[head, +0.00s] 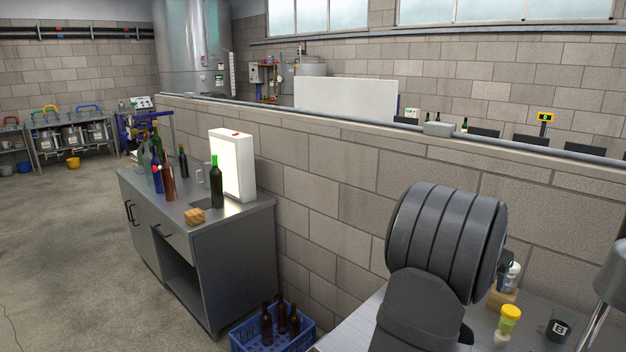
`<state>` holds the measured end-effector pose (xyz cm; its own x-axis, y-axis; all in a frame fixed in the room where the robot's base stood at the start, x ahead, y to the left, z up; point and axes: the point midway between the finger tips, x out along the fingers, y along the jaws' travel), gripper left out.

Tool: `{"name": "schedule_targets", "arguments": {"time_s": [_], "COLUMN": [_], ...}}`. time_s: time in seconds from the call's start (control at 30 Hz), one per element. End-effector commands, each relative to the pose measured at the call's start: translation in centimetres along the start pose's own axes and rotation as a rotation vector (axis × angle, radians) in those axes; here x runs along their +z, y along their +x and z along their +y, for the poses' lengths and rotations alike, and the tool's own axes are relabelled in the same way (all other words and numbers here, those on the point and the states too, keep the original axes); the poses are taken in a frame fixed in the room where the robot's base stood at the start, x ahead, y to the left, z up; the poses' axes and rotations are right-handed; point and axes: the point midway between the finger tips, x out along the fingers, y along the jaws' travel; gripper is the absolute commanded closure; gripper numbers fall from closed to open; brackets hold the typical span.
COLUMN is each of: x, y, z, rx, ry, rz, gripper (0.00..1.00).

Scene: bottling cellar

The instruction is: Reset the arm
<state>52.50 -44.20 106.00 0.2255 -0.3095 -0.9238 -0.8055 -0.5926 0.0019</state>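My arm shows at the lower right of the head view as a thick dark grey ribbed joint and a link below it. It stands in front of the block wall and over part of a grey worktop (357,322). My gripper is not in view, so I cannot see its fingers or anything in them. The arm hides part of the worktop behind it.
A jar with a yellow lid (509,319), a dark cup (557,330) and a lamp (606,285) stand right of my arm. Left are a grey cabinet (235,255) with several bottles and a blue crate (303,339). A low block wall (330,185) runs behind.

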Motion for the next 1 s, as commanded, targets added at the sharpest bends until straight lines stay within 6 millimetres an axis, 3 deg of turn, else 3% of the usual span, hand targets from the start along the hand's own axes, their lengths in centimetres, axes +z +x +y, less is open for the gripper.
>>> {"name": "schedule_targets", "arguments": {"time_s": [0.2, 0.77, 1.0], "x": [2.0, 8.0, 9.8], "y": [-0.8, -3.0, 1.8], "z": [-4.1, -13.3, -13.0], "rx": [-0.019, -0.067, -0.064], "ry": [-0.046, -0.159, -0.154], "rz": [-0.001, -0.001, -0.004], "gripper": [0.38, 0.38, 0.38]}}
